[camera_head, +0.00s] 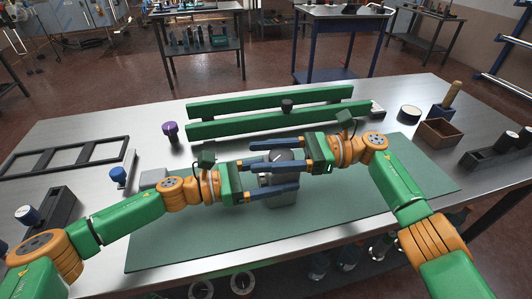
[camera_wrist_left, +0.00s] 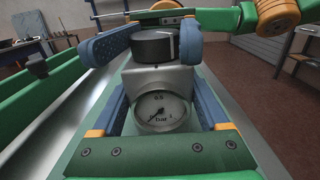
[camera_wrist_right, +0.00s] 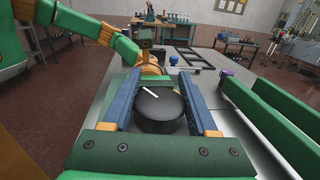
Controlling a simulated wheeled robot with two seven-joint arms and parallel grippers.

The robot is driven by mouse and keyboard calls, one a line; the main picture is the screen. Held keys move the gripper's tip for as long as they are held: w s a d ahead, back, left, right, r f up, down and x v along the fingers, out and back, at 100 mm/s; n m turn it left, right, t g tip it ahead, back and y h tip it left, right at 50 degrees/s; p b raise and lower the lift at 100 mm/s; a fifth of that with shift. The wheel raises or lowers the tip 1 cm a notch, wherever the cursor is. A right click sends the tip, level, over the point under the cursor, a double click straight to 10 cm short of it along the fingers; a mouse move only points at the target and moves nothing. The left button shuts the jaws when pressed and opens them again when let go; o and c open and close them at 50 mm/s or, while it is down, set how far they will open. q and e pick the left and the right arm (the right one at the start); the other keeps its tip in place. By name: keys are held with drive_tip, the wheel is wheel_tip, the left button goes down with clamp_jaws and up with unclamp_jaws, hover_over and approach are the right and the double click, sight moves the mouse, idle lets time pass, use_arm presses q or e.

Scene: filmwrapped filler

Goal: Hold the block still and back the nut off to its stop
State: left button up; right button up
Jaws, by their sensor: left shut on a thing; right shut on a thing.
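The grey metal block (camera_wrist_left: 150,78) stands upright on the green mat, with a round white gauge (camera_wrist_left: 160,111) marked "bar" on the side facing my left wrist. My left gripper (camera_head: 292,178) is shut on the block, one finger on each side; in the head view the fingers cover much of it. The round black nut (camera_wrist_right: 159,109) sits on top of the block and has a white line on its top face. My right gripper (camera_head: 248,156) is shut on the nut from the opposite side, above my left fingers. The nut's underside and any stop are hidden.
Two green rails (camera_head: 270,102) run behind the block. A purple knob (camera_head: 170,130), a black frame (camera_head: 65,156) and a blue-capped piece (camera_head: 118,174) lie left. A brown box (camera_head: 439,133) and a black holder (camera_head: 495,155) stand right. The green mat (camera_head: 340,215) is clear in front.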

drive_tip(key=shift+f+g, duration=0.1)
drive_tip(key=shift+g, duration=0.2)
drive_tip(key=o, duration=1.4)
wheel_tip(320, 180, up, 10)
drive_tip(key=shift+r, duration=0.1)
